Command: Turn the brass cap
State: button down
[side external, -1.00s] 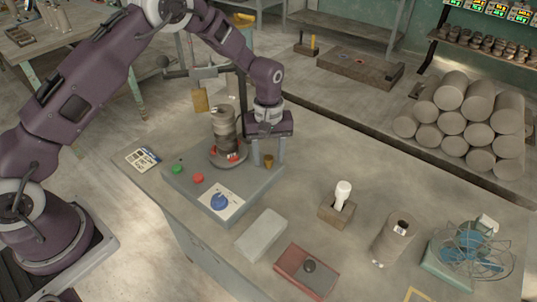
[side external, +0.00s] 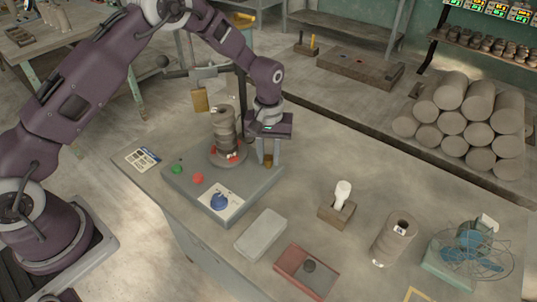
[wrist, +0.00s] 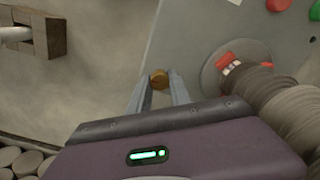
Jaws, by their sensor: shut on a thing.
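The small brass cap (side external: 268,160) sits at the right rear corner of the grey machine base (side external: 258,190) on the bench. In the wrist view the cap (wrist: 158,79) shows as a round golden-brown piece between the fingertips. My gripper (side external: 270,163) points down at it, with one finger on each side, shut on the cap. The wrist view also shows my gripper (wrist: 160,84) from above. The cap's lower part is partly hidden by the fingers.
A stacked clay column (side external: 224,125) on a round plate stands close left of my gripper. The base carries a green button (side external: 177,169), a red button (side external: 198,178) and a blue knob (side external: 219,201). A pale block (side external: 261,235) lies in front.

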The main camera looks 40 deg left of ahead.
jog(key=m, duration=0.5)
jog(key=shift+m, duration=0.3)
jog(key=m, duration=0.5)
jog(key=shift+d, duration=0.1)
jog(key=shift+m, duration=0.3)
jog(key=c, duration=1.2)
grip_release()
